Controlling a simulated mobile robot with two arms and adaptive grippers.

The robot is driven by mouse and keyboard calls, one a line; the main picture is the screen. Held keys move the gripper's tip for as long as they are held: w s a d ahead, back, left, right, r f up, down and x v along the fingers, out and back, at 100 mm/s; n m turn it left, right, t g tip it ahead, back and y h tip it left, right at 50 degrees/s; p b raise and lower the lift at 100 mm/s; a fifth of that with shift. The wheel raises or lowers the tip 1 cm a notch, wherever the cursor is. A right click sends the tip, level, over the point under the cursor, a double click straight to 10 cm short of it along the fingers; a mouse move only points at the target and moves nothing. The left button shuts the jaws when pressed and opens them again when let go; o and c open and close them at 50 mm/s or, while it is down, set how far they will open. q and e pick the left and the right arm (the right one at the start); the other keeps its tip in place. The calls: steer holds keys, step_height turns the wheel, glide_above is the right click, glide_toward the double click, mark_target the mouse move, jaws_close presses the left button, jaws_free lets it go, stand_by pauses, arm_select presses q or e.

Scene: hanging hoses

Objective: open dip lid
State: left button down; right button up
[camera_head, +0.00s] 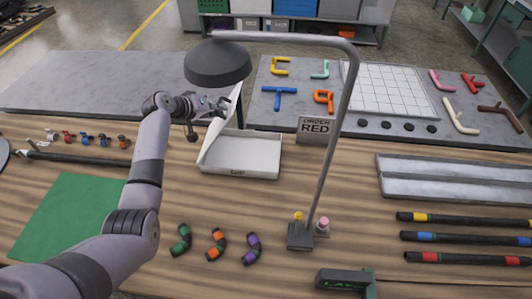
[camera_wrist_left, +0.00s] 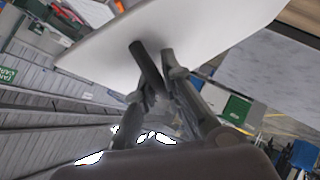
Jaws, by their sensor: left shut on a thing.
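A shallow white box (camera_head: 240,165) stands open on the wooden bench, with a small label on its front that is hard to read. Its white lid (camera_head: 214,138) is raised and tilted along the box's left side. My left gripper (camera_head: 217,104) is at the lid's upper part, coming from the left. In the left wrist view the fingers (camera_wrist_left: 162,66) lie close together against the white lid (camera_wrist_left: 200,30), shut on it; a dark bar between them may be a finger or a handle. My right gripper is not in view.
A dark lamp shade (camera_head: 217,62) hangs just above my left gripper, on a bent grey pole (camera_head: 335,130) right of the box. A sign (camera_head: 316,129) reading RED stands right of the box. Several short hose pieces (camera_head: 216,244) lie in front, beside a green mat (camera_head: 70,215).

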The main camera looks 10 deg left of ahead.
arm_select(q)
steer(key=a+r+n+t+h+b, duration=0.1)
steer(key=a+n+h+b, duration=0.3)
steer(key=a+b, duration=1.4)
steer(key=shift+r+t+h+b, duration=0.25)
steer(key=shift+t+h+b, duration=0.35)
steer(key=shift+h, duration=0.3)
stand_by(0.4)
